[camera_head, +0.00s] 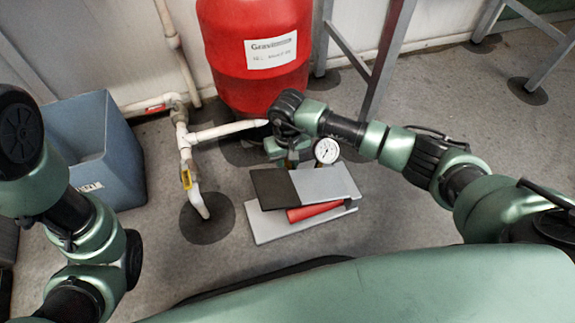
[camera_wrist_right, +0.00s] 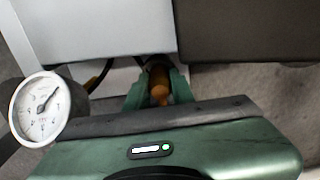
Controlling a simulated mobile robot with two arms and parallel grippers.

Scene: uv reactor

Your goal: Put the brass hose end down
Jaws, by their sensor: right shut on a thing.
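The brass hose end (camera_wrist_right: 159,78) shows orange-brown in the right wrist view, between the two green fingers of my right gripper (camera_wrist_right: 158,93). The gripper is shut on it. In the head view my right gripper (camera_head: 291,163) points down just behind a low unit with a dark panel (camera_head: 273,188) and a light grey panel (camera_head: 324,181). The hose end is mostly hidden there by the gripper and panels. I cannot tell whether it touches anything below. My left arm is at the left edge of the head view; its gripper is out of view.
A round white gauge (camera_head: 326,151) stands close to the right gripper; it also shows in the right wrist view (camera_wrist_right: 42,108). A red part (camera_head: 314,211) lies under the panels. A red tank (camera_head: 255,84), white pipe (camera_head: 228,131) and blue-grey bin (camera_head: 118,170) stand around.

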